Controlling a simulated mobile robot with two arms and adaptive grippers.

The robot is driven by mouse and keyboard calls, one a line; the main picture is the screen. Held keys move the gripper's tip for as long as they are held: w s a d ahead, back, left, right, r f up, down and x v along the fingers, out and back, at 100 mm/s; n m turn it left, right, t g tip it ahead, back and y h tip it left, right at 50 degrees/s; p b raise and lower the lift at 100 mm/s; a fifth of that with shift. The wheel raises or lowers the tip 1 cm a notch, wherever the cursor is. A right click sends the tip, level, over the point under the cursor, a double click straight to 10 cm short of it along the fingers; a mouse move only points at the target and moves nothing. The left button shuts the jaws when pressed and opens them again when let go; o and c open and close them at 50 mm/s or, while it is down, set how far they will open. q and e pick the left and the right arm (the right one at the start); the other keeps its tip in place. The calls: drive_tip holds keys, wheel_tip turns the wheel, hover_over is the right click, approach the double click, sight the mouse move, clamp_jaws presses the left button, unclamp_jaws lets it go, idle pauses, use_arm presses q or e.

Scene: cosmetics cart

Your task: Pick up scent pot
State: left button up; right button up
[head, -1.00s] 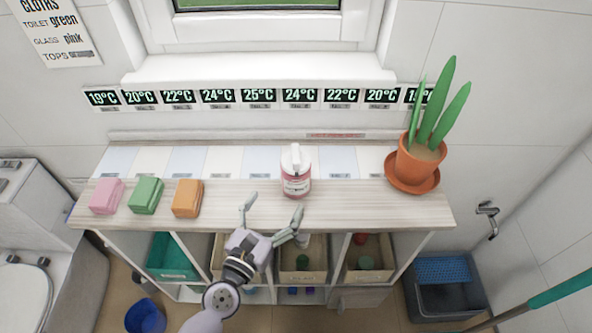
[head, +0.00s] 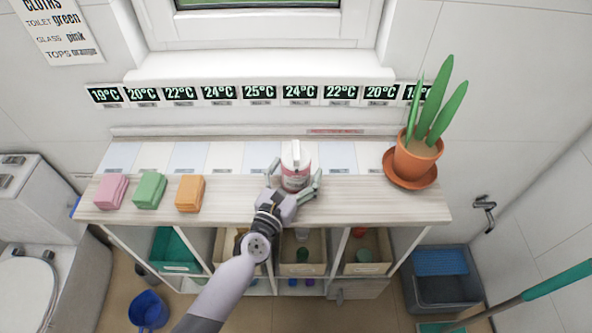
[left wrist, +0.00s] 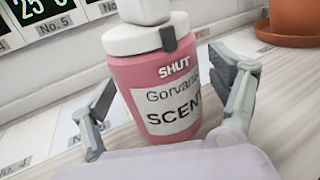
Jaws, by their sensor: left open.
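The scent pot (head: 294,174) is a pink jar with a white top, standing upright on the wooden cart top. In the left wrist view the pot (left wrist: 150,75) shows the words "SHUT" and "SCEN". My left gripper (head: 296,182) is open around the pot's near side, one finger on each side of it. In the left wrist view the gripper (left wrist: 165,98) has gaps between its fingers and the pot. The pot's lower front is partly hidden by the gripper. My right gripper is not in view.
Pink (head: 111,191), green (head: 150,190) and orange (head: 190,193) cloth stacks lie on the left of the cart top (head: 235,194). A potted plant (head: 417,158) stands at the right end. A row of temperature displays (head: 260,93) lines the wall behind.

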sight(296, 150)
use_arm(q)
drive_tip(key=shift+c, duration=0.3)
drive_tip(key=c, duration=1.3)
drive_tip(key=shift+c, duration=1.3)
drive_tip(key=shift+r, duration=0.15)
wheel_tip(296, 150, up, 10)
drive_tip(key=p, duration=0.9)
